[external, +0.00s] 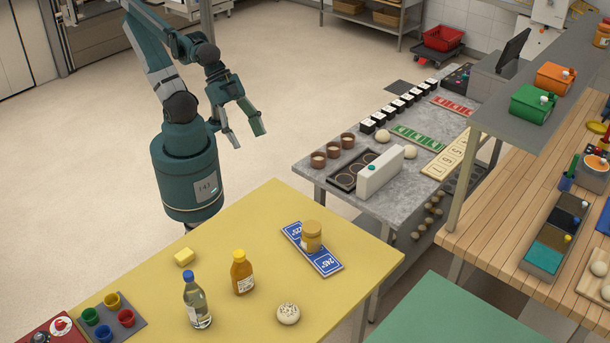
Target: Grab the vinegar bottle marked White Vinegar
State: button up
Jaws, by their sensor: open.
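A clear bottle with a blue cap and a pale label (197,302) stands upright on the yellow table (330,300) near the front. Its label is too small to read, but it looks like the vinegar bottle. My gripper (246,137) is open and empty. It hangs in the air beyond the table's back edge, well above and behind the bottles, with its fingers pointing down.
A grey table (400,200) with cups and boxes stands behind right.

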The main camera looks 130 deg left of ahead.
jog(key=w+d+r+m+g+h+p, duration=0.1)
jog(key=w+d+r+m+p, duration=0.2)
jog(key=w+d, duration=0.55)
jog(key=m+g+h+p, duration=0.3)
jog(key=m+g, duration=0.2)
jog(key=m, duration=0.7)
send_near(190, 285)
jog(key=f, duration=0.5)
jog(key=d+f, duration=0.1)
jog(key=f, duration=0.1)
jog(key=shift+s+d+f, duration=0.1)
jog(key=shift+s+f, duration=0.1)
jog(key=shift+s, duration=0.05)
jog(key=shift+d+f, duration=0.4)
jog(key=shift+x, duration=1.3)
